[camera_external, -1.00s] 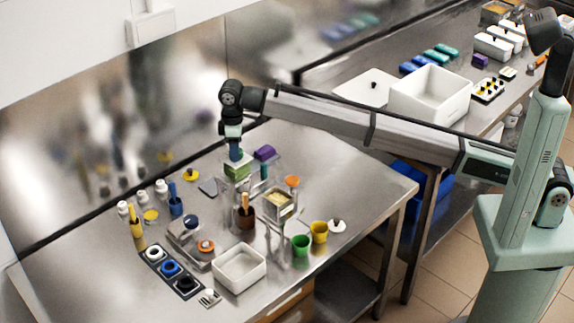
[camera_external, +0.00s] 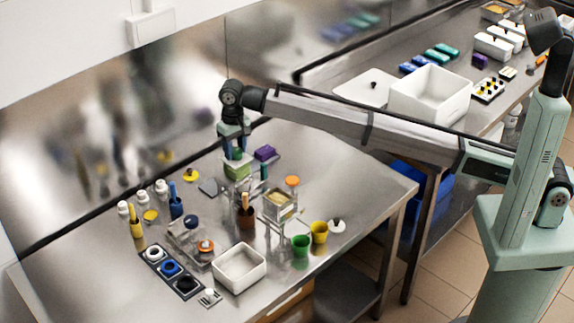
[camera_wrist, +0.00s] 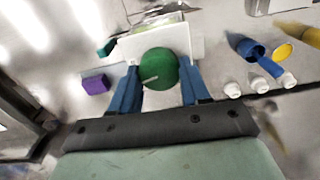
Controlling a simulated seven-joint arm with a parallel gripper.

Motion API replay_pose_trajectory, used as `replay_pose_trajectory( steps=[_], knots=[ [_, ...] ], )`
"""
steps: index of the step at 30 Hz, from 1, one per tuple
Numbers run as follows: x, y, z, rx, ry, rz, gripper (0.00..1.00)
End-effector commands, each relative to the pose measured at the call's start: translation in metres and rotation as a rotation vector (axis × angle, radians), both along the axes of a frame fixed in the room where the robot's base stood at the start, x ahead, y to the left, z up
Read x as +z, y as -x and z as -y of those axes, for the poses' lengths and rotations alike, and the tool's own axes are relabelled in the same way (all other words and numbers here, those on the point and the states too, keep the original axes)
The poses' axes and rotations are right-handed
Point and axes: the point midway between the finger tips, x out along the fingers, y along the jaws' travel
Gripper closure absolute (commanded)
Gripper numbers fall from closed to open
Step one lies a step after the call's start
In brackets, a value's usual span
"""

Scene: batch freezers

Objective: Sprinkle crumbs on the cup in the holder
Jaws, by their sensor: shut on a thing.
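My gripper (camera_external: 236,152) points down at the back middle of the steel table. In the wrist view its blue fingers (camera_wrist: 163,92) are shut on a round green thing (camera_wrist: 159,69) with a small pale streak on top. A clear, white-edged container with green in it (camera_external: 238,172) stands directly below; whether the held thing touches it is unclear. A similar container with yellowish contents (camera_external: 279,205) stands to the right. A green cup (camera_external: 300,246) and a yellow cup (camera_external: 319,232) are at the front right, near a clear stand. I cannot tell which cup is in the holder.
A purple block (camera_external: 265,153) lies close behind my gripper, also in the wrist view (camera_wrist: 96,84). A brown pot (camera_external: 245,217) with a wooden handle, a white tray (camera_external: 239,269) and a dark rack (camera_external: 171,271) stand forward. Blue and yellow tools and white bottles are left.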

Motion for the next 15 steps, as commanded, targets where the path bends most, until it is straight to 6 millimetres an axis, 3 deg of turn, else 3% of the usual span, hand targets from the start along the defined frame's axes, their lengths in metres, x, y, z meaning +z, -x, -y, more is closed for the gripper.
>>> replay_pose_trajectory(
  steps=[15],
  knots=[
    [0.0005, -0.0006, 0.0001, -0.202, -0.001, 0.001, 0.84]
  ],
)
